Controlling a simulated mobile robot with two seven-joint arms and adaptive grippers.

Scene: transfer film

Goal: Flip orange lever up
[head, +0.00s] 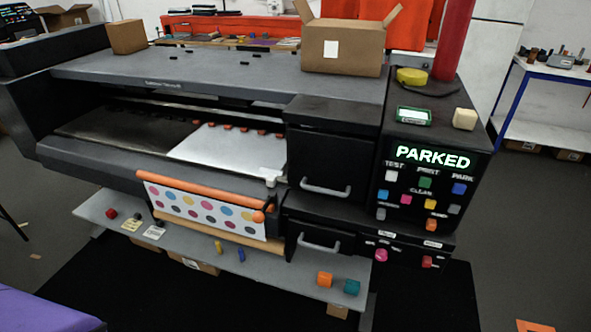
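A large dark grey printer (210,80) fills the middle of the head view. A long orange bar (205,190) runs along its front edge, above a printed sheet with coloured dots (200,211). Neither of my grippers is in view.
The control panel (425,195) at the right reads PARKED and has several coloured buttons. Two drawers with grey handles (326,189) are beside it. A lower shelf (130,215) holds small blocks. An open cardboard box (343,48) stands on top. Dark floor lies in front.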

